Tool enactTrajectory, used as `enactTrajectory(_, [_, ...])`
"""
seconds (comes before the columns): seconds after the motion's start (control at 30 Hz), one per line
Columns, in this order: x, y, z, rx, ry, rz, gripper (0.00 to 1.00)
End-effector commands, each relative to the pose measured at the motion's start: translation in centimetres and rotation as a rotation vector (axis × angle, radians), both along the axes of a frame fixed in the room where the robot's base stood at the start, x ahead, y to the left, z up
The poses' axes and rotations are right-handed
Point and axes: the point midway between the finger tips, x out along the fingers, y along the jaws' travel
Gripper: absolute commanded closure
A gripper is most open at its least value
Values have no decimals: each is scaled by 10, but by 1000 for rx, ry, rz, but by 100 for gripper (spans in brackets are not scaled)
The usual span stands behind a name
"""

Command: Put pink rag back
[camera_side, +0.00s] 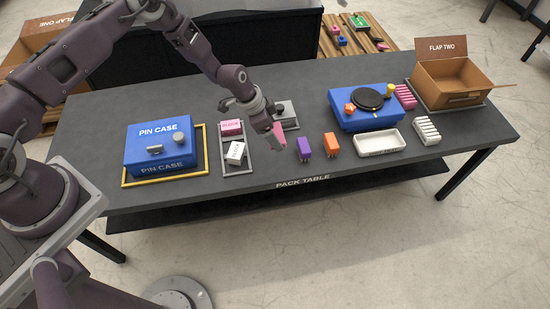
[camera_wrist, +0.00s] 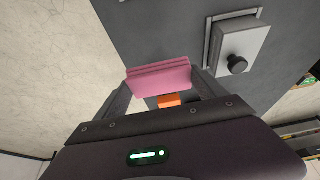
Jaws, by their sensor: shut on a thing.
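The pink rag, a folded pink slab, shows in the wrist view (camera_wrist: 158,77) between my two fingers. In the side view the pink rag (camera_side: 280,131) is at the end of my gripper (camera_side: 277,138), over the front middle of the table. My gripper is shut on it. Fingers and rag appear above the tabletop, though the exact height is hard to tell. A grey-framed tray (camera_side: 224,165) to the left holds a pink labelled block (camera_side: 231,128) and a white labelled block (camera_side: 236,153).
A grey knobbed box (camera_side: 291,116) stands just behind my gripper. Purple (camera_side: 304,150) and orange (camera_side: 330,146) blocks stand to the right, then a white tray (camera_side: 380,143) and a blue station (camera_side: 345,117). The blue pin case (camera_side: 145,142) is left; an open carton (camera_side: 455,82) is far right.

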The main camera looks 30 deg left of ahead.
Motion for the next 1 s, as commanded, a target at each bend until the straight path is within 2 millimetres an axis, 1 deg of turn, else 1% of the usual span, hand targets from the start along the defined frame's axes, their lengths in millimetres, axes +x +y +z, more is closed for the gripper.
enactTrajectory(0.03, [-1,-1,-4,0,0,-7,70])
enactTrajectory(0.27, [-1,-1,-4,0,0,-12,70])
enactTrajectory(0.33, [-1,-1,-9,0,1,-11,70])
enactTrajectory(0.37, [-1,-1,-14,-1,2,-11,70])
enactTrajectory(0.5, [-2,-1,-48,-1,3,-9,70])
enactTrajectory(0.57, [-2,-1,-57,0,2,-10,70])
enactTrajectory(0.73, [-2,-1,-90,0,2,-9,70])
enactTrajectory(0.83, [-2,-1,-100,-1,1,-10,70])
enactTrajectory(1.0, [-1,-1,-100,-1,1,-11,70])
